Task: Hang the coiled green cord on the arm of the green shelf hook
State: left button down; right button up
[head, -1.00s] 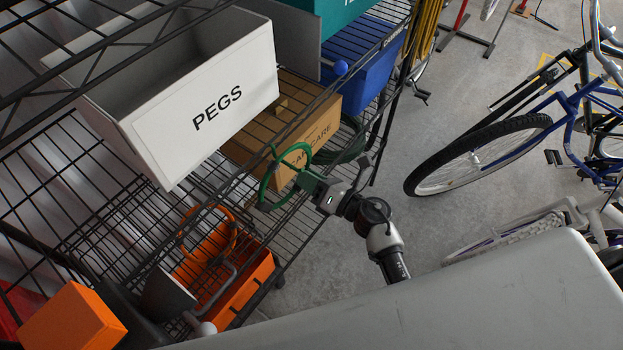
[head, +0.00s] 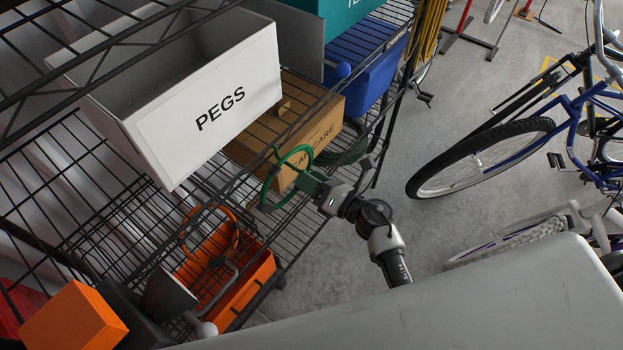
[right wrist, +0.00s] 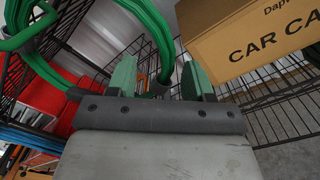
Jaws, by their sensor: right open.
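In the right wrist view, the cord (right wrist: 150,22) runs down to the gap between the two green fingertips (right wrist: 160,78); contact cannot be told. My left gripper is out of view.
A darker green coil (head: 350,152) lies beside the box. An orange cord (head: 236,232) hangs lower left. Bare floor (head: 340,265) is to the right.

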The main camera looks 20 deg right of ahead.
jog(key=b+v, duration=0.3)
jog(key=v, duration=0.8)
